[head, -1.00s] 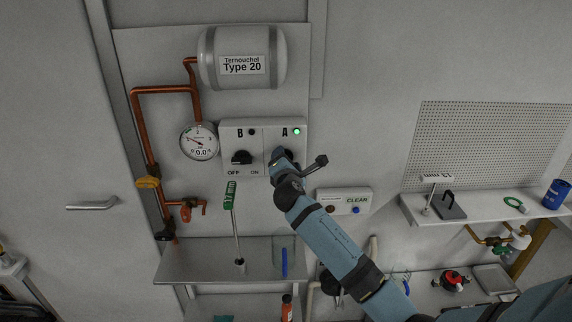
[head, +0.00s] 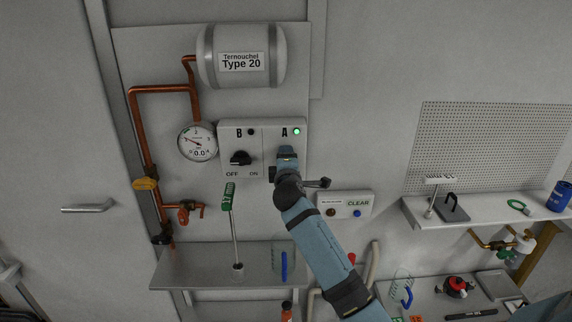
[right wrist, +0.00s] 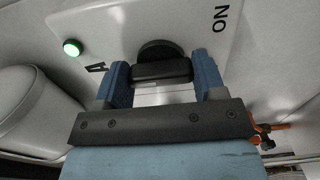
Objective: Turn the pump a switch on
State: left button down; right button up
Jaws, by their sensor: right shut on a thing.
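The pump A switch is a black rotary knob (right wrist: 160,66) below the letter A and a lit green lamp (head: 297,132) on the white switch box (head: 262,123). My right gripper (right wrist: 163,80) has its two blue fingers on either side of the knob's grip bar, shut on it. In the head view the right gripper (head: 287,155) covers the knob. The lamp also shows green in the right wrist view (right wrist: 72,48), with the word ON to the right of the knob. The left gripper is not in view.
The B knob (head: 240,158) sits just left, with a dark lamp (head: 251,132). A pressure gauge (head: 198,142) and copper pipes (head: 135,120) are further left. A CLEAR button panel (head: 344,204) is lower right, and a shelf (head: 205,266) lies below.

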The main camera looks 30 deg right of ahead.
dwell(0.5)
jog(key=o, duration=0.9)
jog(key=b+v, duration=0.2)
jog(key=v, duration=1.1)
jog(key=shift+s+a, duration=0.15)
jog(key=shift+s, duration=0.25)
